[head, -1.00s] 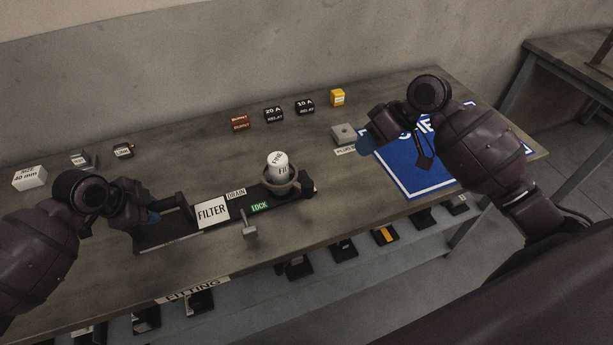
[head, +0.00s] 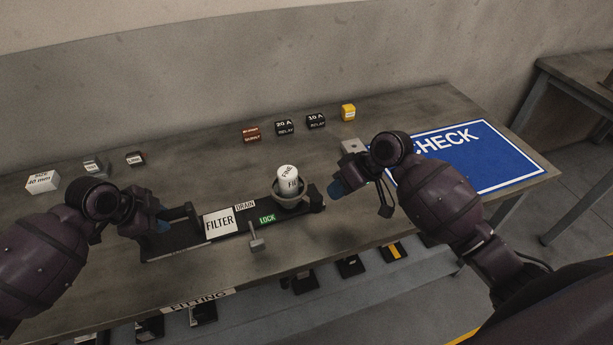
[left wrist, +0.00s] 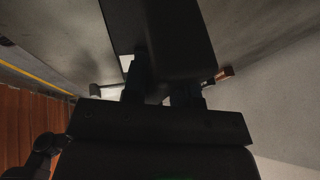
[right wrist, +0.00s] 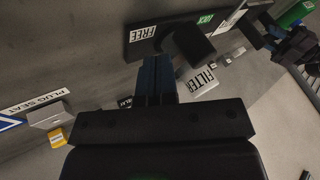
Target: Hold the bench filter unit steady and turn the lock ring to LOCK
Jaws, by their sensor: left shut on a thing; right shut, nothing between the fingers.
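The bench filter unit (head: 190,246) is a long dark base on the bench with a white FILTER label (head: 219,222), a DRAIN label and a green LOCK label (head: 267,219). At its right end a grey cup-like ring (head: 289,201), seemingly the lock ring, surrounds a white cartridge (head: 288,177). The right wrist view shows a FREE label (right wrist: 143,32) near the dark ring part (right wrist: 190,44). My left gripper (head: 165,224) is shut on the unit's left-end handle; its dark bar (left wrist: 160,35) fills the left wrist view. My right gripper (head: 337,188) is shut and empty, just right of the ring.
A grey T-shaped piece (head: 256,242) stands at the unit's front. Behind are a brown fuse block, two dark relays (head: 285,127) and a yellow box (head: 348,112). A grey plug seat block (head: 353,146) and blue CHECK mat (head: 500,165) lie right. Bench between unit and relays is clear.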

